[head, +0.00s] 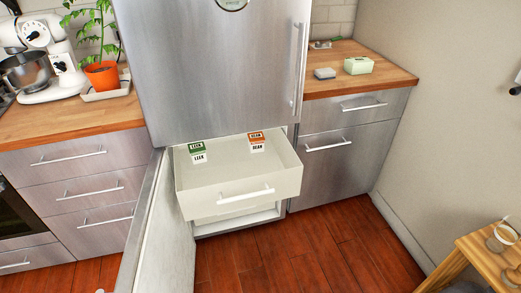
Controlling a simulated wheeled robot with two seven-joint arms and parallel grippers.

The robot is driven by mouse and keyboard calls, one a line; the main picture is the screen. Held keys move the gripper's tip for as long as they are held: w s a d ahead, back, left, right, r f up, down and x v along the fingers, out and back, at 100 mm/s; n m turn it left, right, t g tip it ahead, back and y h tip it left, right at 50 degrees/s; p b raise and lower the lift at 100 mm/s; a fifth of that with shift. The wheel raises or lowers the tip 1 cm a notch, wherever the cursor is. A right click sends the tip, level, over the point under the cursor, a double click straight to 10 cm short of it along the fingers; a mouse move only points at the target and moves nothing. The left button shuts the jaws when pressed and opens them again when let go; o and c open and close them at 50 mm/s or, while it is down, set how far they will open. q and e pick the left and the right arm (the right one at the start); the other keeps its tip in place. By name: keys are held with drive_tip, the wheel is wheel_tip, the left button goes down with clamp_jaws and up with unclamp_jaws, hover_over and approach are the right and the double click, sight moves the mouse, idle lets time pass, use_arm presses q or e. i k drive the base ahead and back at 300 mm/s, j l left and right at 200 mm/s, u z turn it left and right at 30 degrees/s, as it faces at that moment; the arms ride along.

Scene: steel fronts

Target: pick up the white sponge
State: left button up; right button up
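A small pale grey block (325,73), which may be the white sponge, lies on the wooden counter (385,77) right of the fridge. Its colour looks greyer than white, and it is too small to be sure. A pale green box (358,65) stands just right of it, apart from it. No other clear sponge shows. Neither of my grippers is in view.
The fridge's lower freezer drawer (240,194) is pulled out, holding two small labelled boxes, one green (197,151) and one orange (257,141). Its open door (165,235) stands left. A wooden stool (470,262) is at lower right. The floor between is clear.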

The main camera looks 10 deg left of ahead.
sight(327, 73)
drive_tip(key=i+l+u, duration=0.3)
drive_tip(key=l, duration=0.3)
drive_tip(key=i+l+u, duration=0.3)
drive_tip(key=l, duration=0.4)
drive_tip(key=i+l+u, duration=0.35)
drive_tip(key=l, duration=0.4)
